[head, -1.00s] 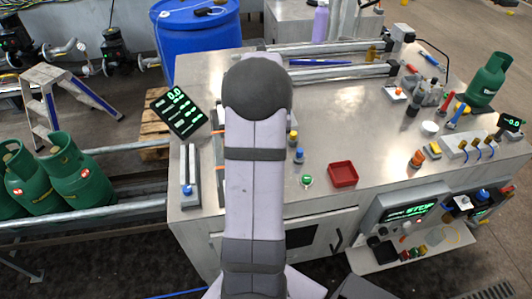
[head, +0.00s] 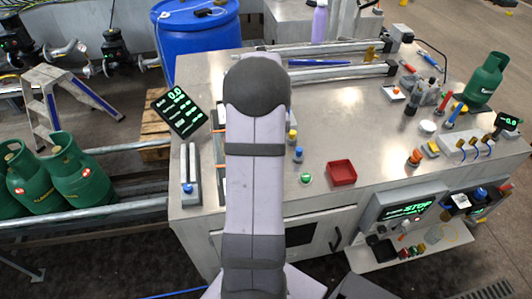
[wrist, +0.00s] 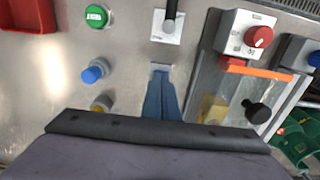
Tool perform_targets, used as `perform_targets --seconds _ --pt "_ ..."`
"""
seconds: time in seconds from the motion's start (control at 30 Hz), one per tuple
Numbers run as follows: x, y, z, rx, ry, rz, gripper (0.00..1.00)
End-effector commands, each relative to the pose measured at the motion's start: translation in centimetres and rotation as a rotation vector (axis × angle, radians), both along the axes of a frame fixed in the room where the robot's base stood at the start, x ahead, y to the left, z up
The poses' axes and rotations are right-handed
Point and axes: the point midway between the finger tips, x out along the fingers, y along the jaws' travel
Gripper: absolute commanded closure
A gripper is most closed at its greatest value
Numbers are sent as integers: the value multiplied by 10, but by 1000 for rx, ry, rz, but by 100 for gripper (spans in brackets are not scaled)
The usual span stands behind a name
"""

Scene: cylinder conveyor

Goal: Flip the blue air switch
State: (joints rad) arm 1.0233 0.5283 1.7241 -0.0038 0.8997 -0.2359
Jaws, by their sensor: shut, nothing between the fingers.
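A blue round knob (wrist: 95,70) stands on the metal bench top in the wrist view, between a green button (wrist: 97,16) and a yellow knob (wrist: 101,104). It also shows in the head view (head: 298,155), just right of my arm. A second blue part (wrist: 314,59) is cut off at the wrist view's right edge. I cannot tell for certain which is the air switch. My gripper (wrist: 160,73) is shut and empty, its blue-grey fingers to the right of the blue knob and apart from it. In the head view my gripper is hidden behind my arm.
A black lever on a white plate (wrist: 165,33) lies just beyond my fingertips. A box with a red knob (wrist: 246,35) and a clear-panelled fixture stand to the right. A red tray (head: 342,173) is right of the knobs. Bare bench lies beyond it.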

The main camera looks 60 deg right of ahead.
Motion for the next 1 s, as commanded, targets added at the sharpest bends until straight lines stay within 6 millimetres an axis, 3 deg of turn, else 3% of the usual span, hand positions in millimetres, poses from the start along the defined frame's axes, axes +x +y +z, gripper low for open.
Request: perform_targets --seconds 0.07,0.47,0.9,1.0 --pt "2 0 -8 0 -3 -1 100" --pt "3 0 -1 -1 -6 -1 100" --pt "-3 4 55 -11 -10 0 100" --pt "-4 4 76 -13 -10 0 100"
